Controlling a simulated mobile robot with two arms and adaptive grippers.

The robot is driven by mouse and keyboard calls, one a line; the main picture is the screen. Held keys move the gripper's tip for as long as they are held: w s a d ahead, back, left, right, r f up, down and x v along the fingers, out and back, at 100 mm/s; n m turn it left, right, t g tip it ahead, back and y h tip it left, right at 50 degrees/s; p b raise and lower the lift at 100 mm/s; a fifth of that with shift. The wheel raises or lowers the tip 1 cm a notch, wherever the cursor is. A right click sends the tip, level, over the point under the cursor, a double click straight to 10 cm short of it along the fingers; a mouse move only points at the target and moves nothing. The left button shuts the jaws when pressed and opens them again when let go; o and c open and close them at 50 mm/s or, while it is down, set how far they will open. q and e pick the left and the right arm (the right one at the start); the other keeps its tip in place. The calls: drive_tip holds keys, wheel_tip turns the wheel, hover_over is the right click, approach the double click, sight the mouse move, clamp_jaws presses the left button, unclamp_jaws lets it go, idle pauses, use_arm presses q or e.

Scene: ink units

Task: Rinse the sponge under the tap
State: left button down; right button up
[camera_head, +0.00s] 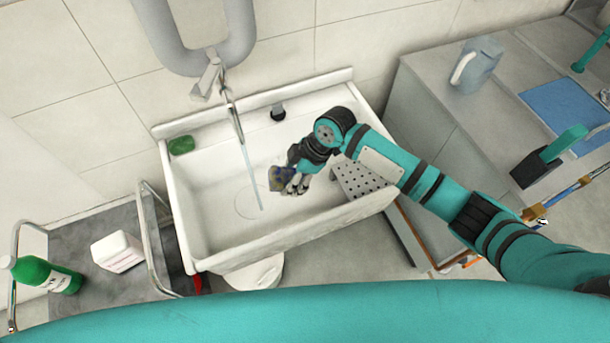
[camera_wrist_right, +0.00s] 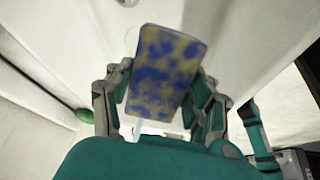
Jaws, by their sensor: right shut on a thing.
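The sponge (camera_head: 277,179) is stained yellow and blue and sits in the fingers of my right gripper (camera_head: 297,183), over the white sink (camera_head: 208,222). In the right wrist view the sponge (camera_wrist_right: 164,72) stands between the two fingers of the gripper (camera_wrist_right: 162,105), which is shut on it. The tap (camera_head: 233,115) is above the sink, and a thin stream of water (camera_head: 250,177) runs down from it. The sponge is just right of the stream and appears apart from it. My left gripper is not in view.
A green soap bar (camera_head: 181,145) lies at the sink's back left corner. A perforated drainer (camera_head: 358,182) is at the sink's right side, under my arm. A green bottle (camera_head: 45,274) and a white box (camera_head: 117,252) stand left. A jug (camera_head: 476,65) is on the right counter.

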drive_tip(key=a+f+b, duration=0.1)
drive_tip(key=a, duration=0.5)
drive_tip(key=shift+w+f+b, duration=0.15)
drive_tip(key=shift+f+b, duration=0.1)
drive_tip(key=shift+b, duration=0.1)
drive_tip(key=shift+d, duration=0.15)
idle(2.2)
drive_tip(key=d+p, duration=0.2)
drive_tip(key=d, duration=0.3)
drive_tip(key=shift+r, duration=0.1)
drive_tip(key=shift+s+d+p, duration=0.15)
drive_tip(key=shift+d+p, duration=0.1)
drive_tip(key=shift+d, duration=0.45)
drive_tip(key=shift+s+d+p, duration=0.1)
drive_tip(key=shift+d+p, duration=0.15)
drive_tip(key=shift+d, duration=0.45)
